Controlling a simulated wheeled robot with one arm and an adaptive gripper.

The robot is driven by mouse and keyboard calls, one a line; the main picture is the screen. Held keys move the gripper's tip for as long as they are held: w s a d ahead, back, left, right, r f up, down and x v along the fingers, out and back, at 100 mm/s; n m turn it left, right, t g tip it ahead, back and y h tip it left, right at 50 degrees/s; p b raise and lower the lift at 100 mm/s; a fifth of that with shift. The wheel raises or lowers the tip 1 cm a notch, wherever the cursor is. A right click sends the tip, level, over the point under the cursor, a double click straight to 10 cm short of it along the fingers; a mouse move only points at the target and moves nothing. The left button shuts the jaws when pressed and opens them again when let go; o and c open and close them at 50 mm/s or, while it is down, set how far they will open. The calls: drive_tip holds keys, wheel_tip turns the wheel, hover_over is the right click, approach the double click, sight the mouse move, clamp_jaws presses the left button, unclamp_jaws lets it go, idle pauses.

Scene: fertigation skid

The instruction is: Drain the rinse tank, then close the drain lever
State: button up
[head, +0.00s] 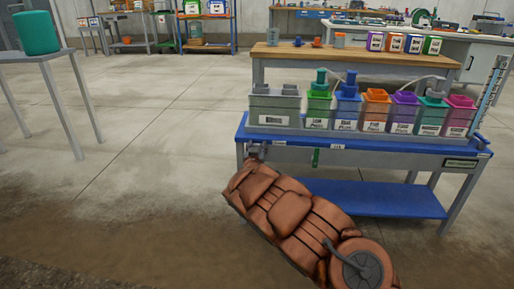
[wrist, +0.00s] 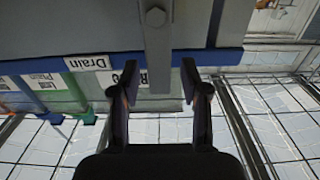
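The drain lever (wrist: 158,50) is a flat grey bar with a bolt at one end, seen close in the wrist view. An upside-down "Drain" label (wrist: 87,62) is beside it. My gripper (wrist: 159,76) is open, its fingertips on either side of the lever's free end with a gap on both sides. In the head view my gripper (head: 254,151) is small, at the left end of the blue skid bench (head: 350,150); the lever cannot be made out there. The wide grey tank (head: 275,104) above it looks like the rinse tank; its label and water level are unreadable.
Several coloured bins, including a green one (head: 318,107) and an orange one (head: 375,108), stand in a row right of the grey tank. A blue lower shelf (head: 370,199) is under the bench. A side table with a green canister (head: 37,33) is far left. The floor between is clear.

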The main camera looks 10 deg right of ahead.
clamp_jaws()
